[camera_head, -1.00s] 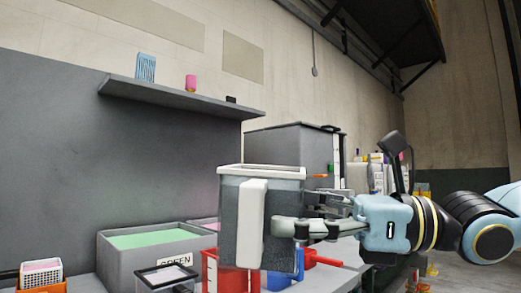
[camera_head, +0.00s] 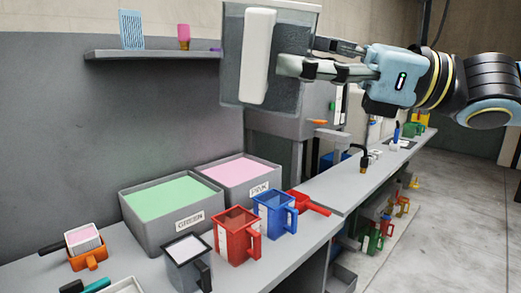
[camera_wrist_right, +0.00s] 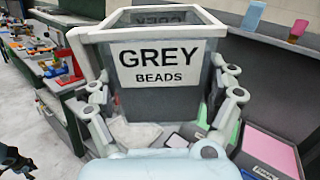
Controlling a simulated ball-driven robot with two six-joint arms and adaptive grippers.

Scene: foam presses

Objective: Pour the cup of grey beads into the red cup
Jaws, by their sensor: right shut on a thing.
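My right gripper (camera_head: 300,58) is shut on the grey beads cup (camera_head: 235,75), a translucent grey square cup with a white handle. It holds the cup high above the bench at the top of the head view. In the right wrist view the cup (camera_wrist_right: 160,95) carries a "GREY BEADS" label between my fingers. Its contents cannot be made out. The red cup (camera_head: 232,240) stands upright on the bench, well below the held cup, its handle towards the right. My left gripper is not in view.
The blue cup (camera_head: 271,211) stands right of the red cup, and a grey cup with a black handle (camera_head: 190,262) stands left. Behind are the GREEN bin (camera_head: 160,228) and PINK bin (camera_head: 260,187). A shelf (camera_head: 160,54) is on the wall. The bench's right stretch has free room.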

